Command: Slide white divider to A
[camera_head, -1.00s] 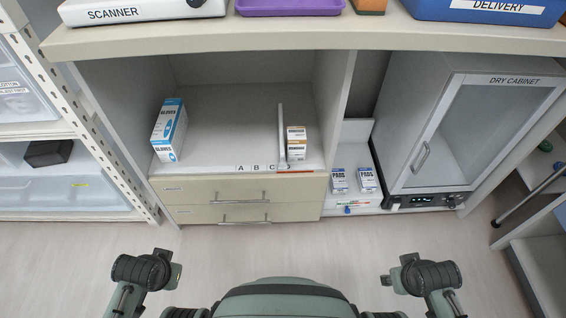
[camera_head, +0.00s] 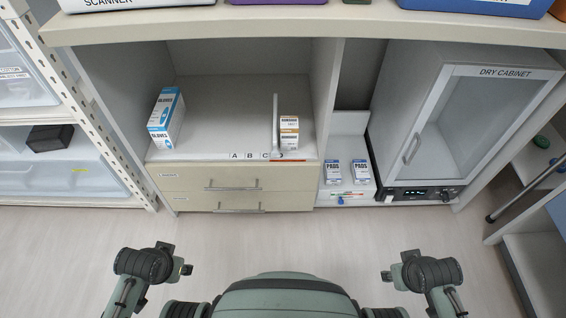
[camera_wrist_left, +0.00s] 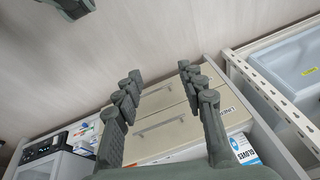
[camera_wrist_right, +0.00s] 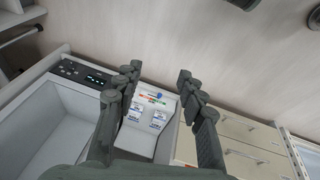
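The white divider (camera_head: 275,122) stands upright on the open shelf (camera_head: 215,130) of the cabinet in the head view, near the letter D at the right of the label strip. The letters A (camera_head: 234,156), B, C and D run left to right along the shelf's front edge. My left gripper (camera_head: 180,256) is in front of and below the drawers, far from the divider; the left wrist view shows its fingers (camera_wrist_left: 157,82) apart and empty. My right gripper (camera_head: 386,275) is low at the right; the right wrist view shows its fingers (camera_wrist_right: 158,75) apart and empty.
A blue-and-white gloves box (camera_head: 166,118) stands at the shelf's left. A brown-and-white box (camera_head: 289,132) stands close to the divider's right. The shelf between gloves box and divider is clear. Two pads boxes (camera_head: 332,172) and a dry cabinet (camera_head: 440,125) stand to the right.

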